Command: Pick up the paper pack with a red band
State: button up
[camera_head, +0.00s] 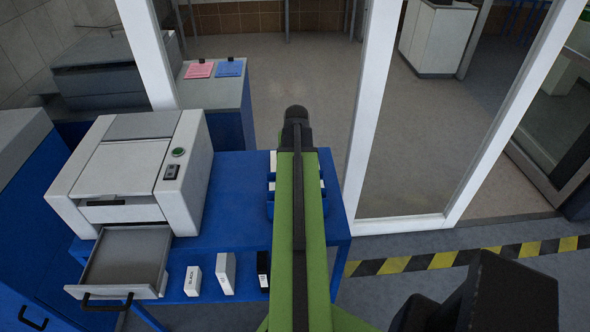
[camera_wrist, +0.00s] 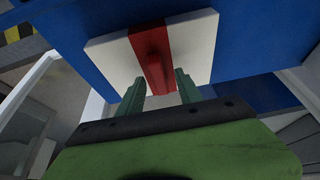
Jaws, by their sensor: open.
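The paper pack is a flat white block (camera_wrist: 112,53) with a red band (camera_wrist: 150,62) across its middle, seen close up in the wrist view against a blue surface. My gripper (camera_wrist: 161,80) is open, with one green finger on each side of the band's lower part in the picture. I cannot tell whether the fingers touch the pack. In the head view my green arm hides the gripper and I cannot make out the red band.
A blue table (camera_head: 235,205) holds a white machine (camera_head: 140,165) with an open grey drawer (camera_head: 125,260). A white-framed glass partition (camera_head: 365,120) is at the right.

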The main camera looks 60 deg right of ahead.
jog(key=shift+w+d+f, duration=0.1)
jog(key=shift+f, duration=0.3)
grip_shut()
dwell(1.1)
